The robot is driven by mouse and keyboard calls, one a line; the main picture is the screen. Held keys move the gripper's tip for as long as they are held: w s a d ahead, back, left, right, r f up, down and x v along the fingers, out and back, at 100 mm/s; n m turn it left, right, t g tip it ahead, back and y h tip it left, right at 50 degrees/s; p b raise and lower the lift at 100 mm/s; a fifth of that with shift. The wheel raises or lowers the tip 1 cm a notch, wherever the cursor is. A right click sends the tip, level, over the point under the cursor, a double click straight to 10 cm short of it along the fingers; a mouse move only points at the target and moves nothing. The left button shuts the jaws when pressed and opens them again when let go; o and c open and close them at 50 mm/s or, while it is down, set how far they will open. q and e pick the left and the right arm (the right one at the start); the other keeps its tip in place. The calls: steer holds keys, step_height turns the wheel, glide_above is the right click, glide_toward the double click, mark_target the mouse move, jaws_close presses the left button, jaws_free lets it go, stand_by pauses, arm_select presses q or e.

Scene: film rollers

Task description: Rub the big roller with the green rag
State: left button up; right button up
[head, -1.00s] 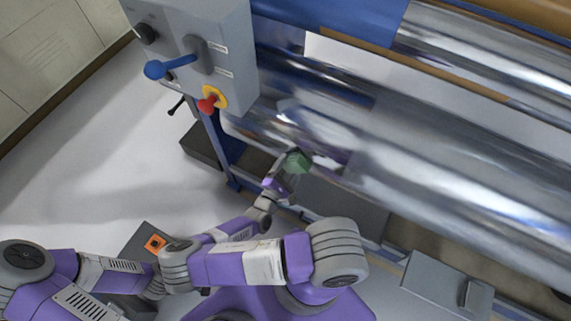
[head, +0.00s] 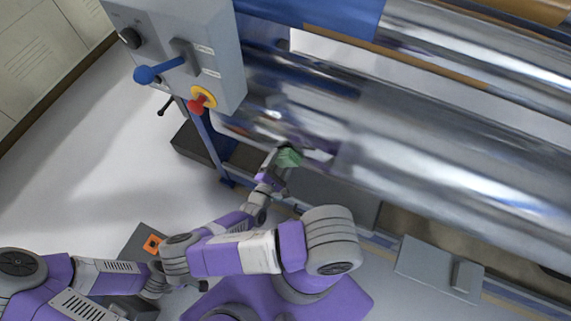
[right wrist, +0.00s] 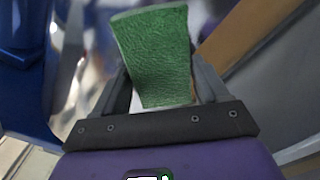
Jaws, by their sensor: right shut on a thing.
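The big roller (head: 430,170) is a long shiny chrome cylinder running from the middle of the head view to its right edge. The green rag (head: 289,156) is at its lower edge near the left end; I cannot tell whether they touch. My right gripper (head: 279,165) is shut on the rag. In the right wrist view the textured rag (right wrist: 155,55) sticks out between the fingers (right wrist: 165,88), with the blurred shiny metal to its left.
A grey control box (head: 180,50) with a blue-knobbed lever (head: 146,75) and a red knob (head: 197,104) stands left of the roller. A grey box (head: 425,270) sits below the roller at right. Open floor (head: 100,150) lies at left.

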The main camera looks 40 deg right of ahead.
mark_target(257, 143)
steer(key=shift+w+a+r+b, duration=0.1)
steer(key=shift+w+a+b, duration=0.2)
steer(key=shift+w, duration=0.7)
steer(key=shift+w+a+b, duration=0.1)
steer(key=shift+w+a, duration=0.3)
steer(key=shift+w, duration=0.6)
steer(key=shift+w+a+b, duration=0.3)
steer(key=shift+w+a, duration=0.1)
steer(key=shift+w, duration=0.35)
steer(key=shift+w+a+b, duration=0.25)
steer(key=shift+w+a, duration=0.1)
steer(key=shift+w, duration=0.4)
steer(key=shift+w+a+b, duration=0.2)
steer(key=shift+w+b, duration=0.1)
steer(key=shift+w, duration=0.3)
steer(key=shift+w+a+b, duration=0.2)
steer(key=shift+w+b, duration=0.05)
steer(key=shift+w, duration=0.3)
steer(key=shift+w+a, duration=0.15)
steer(key=shift+w, duration=0.3)
steer(key=v, duration=0.6)
steer(key=shift+v, duration=1.5)
